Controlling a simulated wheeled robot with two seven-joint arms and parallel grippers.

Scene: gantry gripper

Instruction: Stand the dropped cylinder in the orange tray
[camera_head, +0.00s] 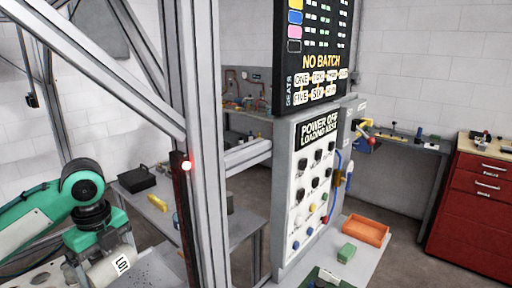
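The orange tray (366,230) lies on a light grey bench top at the lower right, beside the control panel. It looks empty from here. I cannot make out a dropped cylinder lying anywhere in view. A pale cylindrical part with a black-on-white label (110,274) is at the lower left, by the end of a green jointed arm (84,185). I cannot tell whether this part is loose or belongs to that arm. Neither of my grippers can be identified in the head view.
A thick metal gantry post (205,150) stands left of centre. The control panel (308,190) rises beside the tray. A red drawer cabinet (470,205) stands at the right, with open floor between.

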